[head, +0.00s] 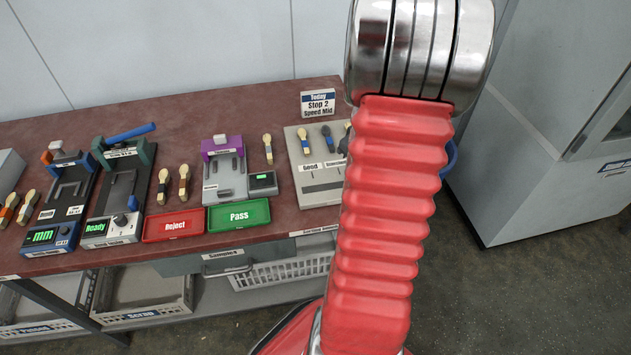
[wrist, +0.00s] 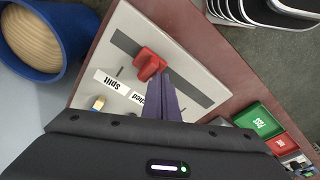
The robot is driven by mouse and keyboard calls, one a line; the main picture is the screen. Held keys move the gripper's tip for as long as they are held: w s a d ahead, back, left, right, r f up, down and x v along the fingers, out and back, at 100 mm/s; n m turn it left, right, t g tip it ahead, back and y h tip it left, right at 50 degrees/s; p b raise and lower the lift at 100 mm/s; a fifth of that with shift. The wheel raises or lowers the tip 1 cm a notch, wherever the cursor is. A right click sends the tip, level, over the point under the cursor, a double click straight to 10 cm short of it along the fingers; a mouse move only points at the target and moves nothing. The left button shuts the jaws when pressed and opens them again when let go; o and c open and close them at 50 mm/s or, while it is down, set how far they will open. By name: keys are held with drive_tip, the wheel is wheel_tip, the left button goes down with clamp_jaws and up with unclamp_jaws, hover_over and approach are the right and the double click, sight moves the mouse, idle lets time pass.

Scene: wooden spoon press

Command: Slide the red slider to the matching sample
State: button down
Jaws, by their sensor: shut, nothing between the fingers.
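The red slider (wrist: 149,64) sits in the dark slot of a light grey sample board (wrist: 190,70) in the wrist view, nearer the slot's upper-left end. The board reads "Split" on one label (wrist: 112,82); a second label (wrist: 138,98) is partly hidden by my gripper. My gripper (wrist: 166,74) is shut and empty, its purple fingertips right beside the slider; I cannot tell whether they touch. In the head view the board (head: 302,182) shows a "Good" label and sample spoons (head: 327,136); my arm hides the slider and the board's right part.
A blue round container with a wooden piece (wrist: 32,38) stands beside the board. The green Pass tray (head: 239,215) and red Reject tray (head: 173,225) lie left of the board, with a purple-topped press (head: 222,146) behind. A grey cabinet (head: 560,130) stands at right.

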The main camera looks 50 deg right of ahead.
drive_tip(key=shift+s+d, duration=0.55)
drive_tip(key=shift+d, duration=0.25)
drive_tip(key=shift+s+d, duration=0.2)
drive_tip(key=shift+d, duration=0.1)
drive_tip(key=shift+s+d, duration=0.1)
drive_tip(key=shift+d, duration=0.05)
drive_tip(key=shift+a, duration=0.2)
drive_tip(key=shift+w+a, duration=0.3)
drive_tip(key=shift+w, duration=0.05)
drive_tip(key=shift+r, duration=0.15)
drive_tip(key=shift+r, duration=3.35)
